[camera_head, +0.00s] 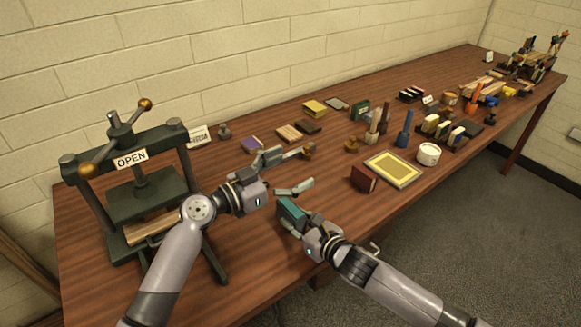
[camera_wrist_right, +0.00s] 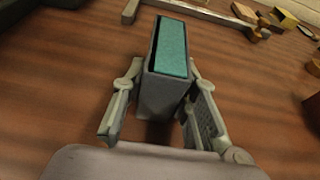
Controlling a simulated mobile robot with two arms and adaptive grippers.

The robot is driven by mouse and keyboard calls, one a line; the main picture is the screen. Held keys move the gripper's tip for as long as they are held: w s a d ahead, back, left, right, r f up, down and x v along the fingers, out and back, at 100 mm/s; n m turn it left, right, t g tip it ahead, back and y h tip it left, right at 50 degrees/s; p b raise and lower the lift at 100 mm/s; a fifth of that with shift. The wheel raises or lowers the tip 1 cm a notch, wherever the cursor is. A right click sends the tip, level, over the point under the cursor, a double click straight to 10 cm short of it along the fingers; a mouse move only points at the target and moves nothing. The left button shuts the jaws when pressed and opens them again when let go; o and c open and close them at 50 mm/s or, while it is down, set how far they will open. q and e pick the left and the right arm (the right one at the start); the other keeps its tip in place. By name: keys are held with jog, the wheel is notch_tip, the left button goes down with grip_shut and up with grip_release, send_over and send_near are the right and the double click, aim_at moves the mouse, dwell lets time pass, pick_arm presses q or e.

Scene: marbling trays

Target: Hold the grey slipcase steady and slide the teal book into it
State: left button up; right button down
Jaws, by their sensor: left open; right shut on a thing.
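The grey slipcase (camera_wrist_right: 160,96) stands between the fingers of my right gripper (camera_wrist_right: 163,112), which is shut on it. The teal book (camera_wrist_right: 172,48) sits inside the slipcase, its teal face showing at the opening, with a dark gap along one side. How deep it sits is hard to tell. In the head view, the teal book (camera_head: 291,209) shows at the tip of my right gripper (camera_head: 293,222), near the front of the table. My left gripper (camera_head: 288,172) is open and empty, just behind the slipcase and apart from it.
A dark press with an OPEN sign (camera_head: 130,159) stands at the left. A wooden-headed tool (camera_head: 308,151) lies close behind my left gripper.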

pick_arm(q)
jog(key=shift+r, duration=0.3)
pick_arm(e)
jog(key=c, duration=1.2)
grip_release()
